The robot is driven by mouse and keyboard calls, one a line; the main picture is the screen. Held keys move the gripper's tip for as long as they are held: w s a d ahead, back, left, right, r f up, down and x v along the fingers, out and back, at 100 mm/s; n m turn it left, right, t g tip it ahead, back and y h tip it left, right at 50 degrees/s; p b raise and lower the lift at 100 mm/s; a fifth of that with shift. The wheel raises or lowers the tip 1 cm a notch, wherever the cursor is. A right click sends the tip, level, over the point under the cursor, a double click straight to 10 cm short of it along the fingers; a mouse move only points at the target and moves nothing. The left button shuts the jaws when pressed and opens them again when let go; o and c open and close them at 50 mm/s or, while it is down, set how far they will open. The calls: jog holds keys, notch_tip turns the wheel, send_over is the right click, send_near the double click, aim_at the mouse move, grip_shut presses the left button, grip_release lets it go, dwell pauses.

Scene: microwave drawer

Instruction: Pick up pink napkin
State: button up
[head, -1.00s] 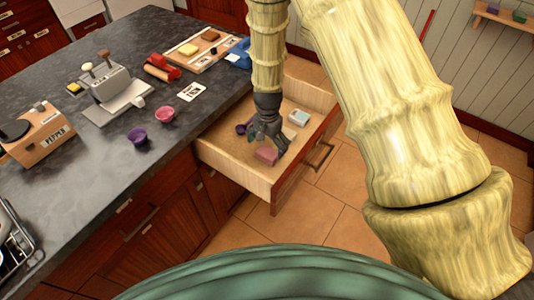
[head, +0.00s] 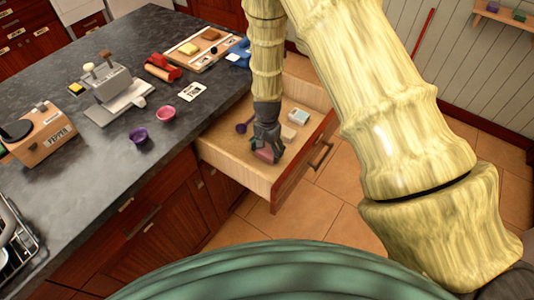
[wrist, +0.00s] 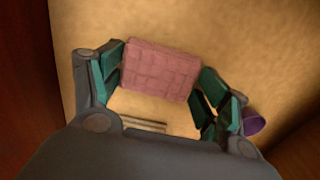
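The pink napkin (wrist: 160,71) is a small folded block with a grid-like pattern. It lies on the bottom of the open drawer (head: 235,177), and it also shows in the head view (head: 266,155), partly hidden by the fingers. My gripper (wrist: 160,85) is down in the drawer, directly over the napkin. Its fingers are spread, one to the left and one to the right of the napkin. The left finger pads look close to the napkin's edge; I cannot tell if they touch. My gripper also shows in the head view (head: 268,148).
A purple item (wrist: 254,122) lies right of my gripper in the drawer. A pale box (head: 298,117) lies behind it. The drawer's wooden walls surround my gripper. The dark counter (head: 110,165) at left holds a purple cup (head: 139,135) and a pink cup (head: 165,113).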

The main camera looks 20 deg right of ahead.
aim_at(267, 151)
dwell(0.3)
notch_tip(267, 151, up, 10)
jog(key=b, duration=0.2)
dwell(0.5)
